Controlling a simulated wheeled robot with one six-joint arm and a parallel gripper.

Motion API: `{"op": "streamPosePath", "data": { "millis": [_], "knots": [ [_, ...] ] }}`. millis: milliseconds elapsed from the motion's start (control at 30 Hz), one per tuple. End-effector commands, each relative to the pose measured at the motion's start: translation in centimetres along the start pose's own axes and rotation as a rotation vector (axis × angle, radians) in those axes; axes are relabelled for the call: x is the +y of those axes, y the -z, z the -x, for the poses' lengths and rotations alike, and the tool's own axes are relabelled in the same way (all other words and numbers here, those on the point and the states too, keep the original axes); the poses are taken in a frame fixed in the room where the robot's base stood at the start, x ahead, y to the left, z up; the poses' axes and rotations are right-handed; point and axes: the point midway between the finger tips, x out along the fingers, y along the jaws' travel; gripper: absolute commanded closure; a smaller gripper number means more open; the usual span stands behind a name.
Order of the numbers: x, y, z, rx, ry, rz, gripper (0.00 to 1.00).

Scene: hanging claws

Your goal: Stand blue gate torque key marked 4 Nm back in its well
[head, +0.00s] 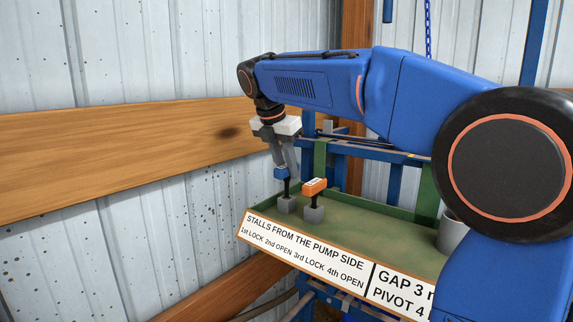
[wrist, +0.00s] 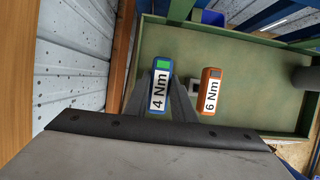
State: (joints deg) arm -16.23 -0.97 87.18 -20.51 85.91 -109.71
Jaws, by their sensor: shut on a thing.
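The blue torque key (head: 281,173), labelled 4 Nm in the wrist view (wrist: 159,92), is between the fingers of my gripper (head: 284,165). My gripper is shut on its blue head, one finger on each side. The key is upright, its dark shaft pointing down. The shaft's lower end meets the top of the left grey well block (head: 287,205). I cannot tell how deep it sits in the well. In the wrist view the key's head hides the shaft and the well.
An orange key (head: 315,187), marked 6 Nm, stands in the grey block (head: 313,214) just right. The green tray (head: 385,231) has a raised rim and a lettered sign (head: 305,249) in front. A grey cup (head: 452,234) stands at the right. The tray's middle is clear.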

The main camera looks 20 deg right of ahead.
Motion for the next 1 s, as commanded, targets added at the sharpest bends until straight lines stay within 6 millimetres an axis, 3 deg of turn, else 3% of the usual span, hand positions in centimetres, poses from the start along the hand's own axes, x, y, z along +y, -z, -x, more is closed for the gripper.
{"op": "streamPosePath", "data": {
  "millis": [967, 1000],
  "knots": [
    [0.0, 0.8, -2.2, 0.0, 0.001, 0.001, 1.0],
    [0.0, 0.8, -2.2, 0.0, 0.0, 0.0, 0.7]
  ]
}}
